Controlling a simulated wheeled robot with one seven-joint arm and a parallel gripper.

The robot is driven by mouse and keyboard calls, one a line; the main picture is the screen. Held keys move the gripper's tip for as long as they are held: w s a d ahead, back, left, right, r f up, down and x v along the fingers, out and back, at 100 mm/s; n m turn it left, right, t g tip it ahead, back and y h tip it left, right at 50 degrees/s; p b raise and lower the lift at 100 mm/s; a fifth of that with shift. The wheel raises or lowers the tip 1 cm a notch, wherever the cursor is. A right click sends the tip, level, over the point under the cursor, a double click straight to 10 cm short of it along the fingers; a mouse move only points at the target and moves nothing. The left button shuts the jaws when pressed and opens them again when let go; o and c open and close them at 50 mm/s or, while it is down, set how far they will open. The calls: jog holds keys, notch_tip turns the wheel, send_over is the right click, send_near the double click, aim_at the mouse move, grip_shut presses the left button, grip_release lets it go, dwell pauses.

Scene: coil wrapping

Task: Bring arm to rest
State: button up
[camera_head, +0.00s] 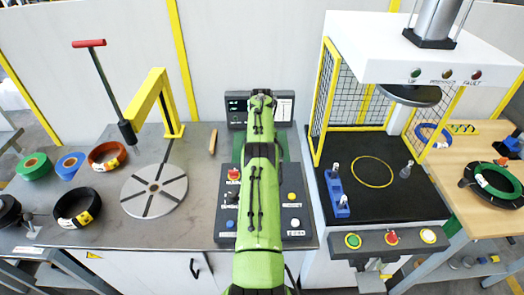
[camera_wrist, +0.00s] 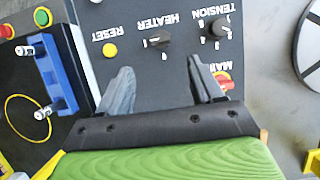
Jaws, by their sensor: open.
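My gripper (camera_wrist: 163,82) is open and empty in the wrist view, its two dark fingers apart with nothing between them. Beyond and below the fingers is the dark control panel (camera_wrist: 135,25), with a yellow RESET button (camera_wrist: 110,50), HEATER and TENSION knobs and a red switch. In the head view my green arm (camera_head: 262,190) reaches forward over the middle of the same control panel (camera_head: 226,215). My gripper is not clearly visible there; the arm hides it and part of the panel.
The round slotted turntable (camera_head: 155,190) and several coils, one black (camera_head: 77,207), lie left on the grey table. A yellow post (camera_head: 165,110) with a red-handled lever stands behind. A press (camera_head: 420,50) with mesh guards and a blue fixture (camera_head: 336,192) is right. A wooden table holds more coils.

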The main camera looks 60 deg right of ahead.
dwell(0.6)
jog(key=w+a+r+n+t+h+b, duration=0.1)
jog(key=w+a+r+n+h, duration=0.1)
jog(key=w+a+r, duration=0.6)
jog(key=w+a+r+n+h, duration=0.1)
jog(key=w+a+r+n, duration=0.1)
jog(key=w+a+r, duration=0.6)
jog(key=s+a+r+n+t+h+b, duration=0.15)
jog(key=s+a+r+n, duration=0.3)
jog(key=a+r, duration=0.65)
jog(key=s+a+f+n+t, duration=0.2)
jog(key=s+a+f, duration=0.1)
jog(key=s+a, duration=0.5)
jog(key=s+a+f+n+t, duration=0.2)
jog(key=s+a+f+t, duration=0.1)
jog(key=s+a, duration=0.5)
jog(key=a+f, duration=0.1)
jog(key=a, duration=0.1)
jog(key=shift+s+a+f, duration=0.15)
jog(key=shift+s+a, duration=0.05)
jog(key=shift+a, duration=0.15)
